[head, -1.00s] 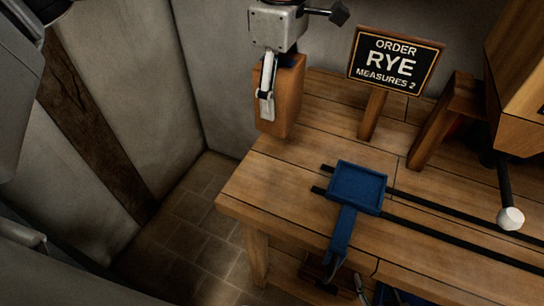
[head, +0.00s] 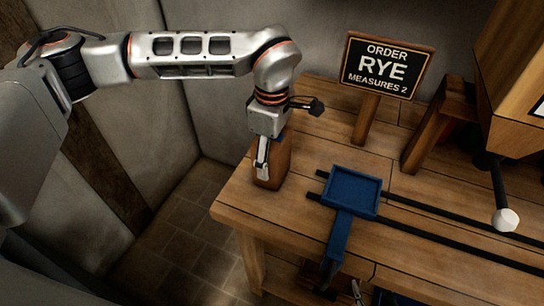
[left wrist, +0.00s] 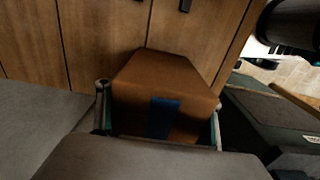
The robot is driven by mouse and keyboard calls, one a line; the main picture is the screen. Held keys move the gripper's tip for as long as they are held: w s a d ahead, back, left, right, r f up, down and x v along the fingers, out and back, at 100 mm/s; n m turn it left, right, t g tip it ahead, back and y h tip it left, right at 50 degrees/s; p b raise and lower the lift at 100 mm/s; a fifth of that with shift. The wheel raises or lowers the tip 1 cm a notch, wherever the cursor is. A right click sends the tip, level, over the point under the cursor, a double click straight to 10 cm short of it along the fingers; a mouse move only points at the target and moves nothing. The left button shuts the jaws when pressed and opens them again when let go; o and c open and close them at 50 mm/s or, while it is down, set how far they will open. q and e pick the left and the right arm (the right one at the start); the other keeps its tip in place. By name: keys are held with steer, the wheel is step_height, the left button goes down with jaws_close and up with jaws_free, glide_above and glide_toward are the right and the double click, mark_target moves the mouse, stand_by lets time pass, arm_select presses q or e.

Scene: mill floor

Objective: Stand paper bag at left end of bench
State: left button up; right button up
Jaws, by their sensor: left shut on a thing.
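The brown paper bag (head: 274,172) is upright at the back left end of the wooden bench (head: 262,212). My left gripper (head: 263,160) comes down from above and is shut on it, with a finger on the near side. In the left wrist view the bag (left wrist: 165,75) sits between the two fingers and shows a dark blue patch. The bag's base is at or very close to the bench top; I cannot tell whether it touches. My right gripper is not in view.
A blue tray with a handle (head: 349,192) sits across dark rails (head: 430,222) right of the bag. An "ORDER RYE MEASURES 2" sign (head: 386,68) stands behind. A wooden machine with a white-knobbed lever (head: 505,220) is at right. The bench's front left corner is clear.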

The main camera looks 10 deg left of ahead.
arm_select(q)
steer(key=shift+f, duration=0.3)
steer(key=shift+f, duration=0.15)
steer(key=o, duration=1.5)
step_height(320, 180, up, 12)
steer(key=shift+r, duration=0.15)
